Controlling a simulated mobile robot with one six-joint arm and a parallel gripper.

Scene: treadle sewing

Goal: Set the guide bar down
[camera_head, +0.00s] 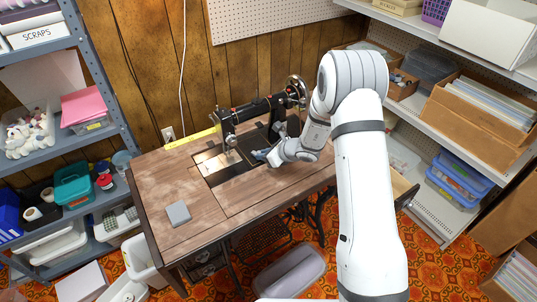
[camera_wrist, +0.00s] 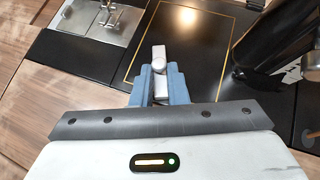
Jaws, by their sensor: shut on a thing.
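The guide bar (camera_wrist: 159,57), a small silver-grey bar with a round knob, is held between the blue fingertips of my gripper (camera_wrist: 156,80). Its far end sticks out beyond the fingertips, over the black machine bed (camera_wrist: 190,35); I cannot tell whether it touches the bed. In the head view my gripper (camera_head: 262,155) is beside the black sewing machine (camera_head: 262,108), low over its bed. The bar cannot be made out there. The needle and presser foot area (camera_wrist: 108,12) is at the upper left of the wrist view, apart from the bar.
The wooden table (camera_head: 200,180) has free room at its left and front. A grey square block (camera_head: 178,213) lies at its left front. A yellow ruler (camera_head: 190,138) lies along the back edge. Shelves stand on both sides. The machine's black body (camera_wrist: 275,45) is close at the right.

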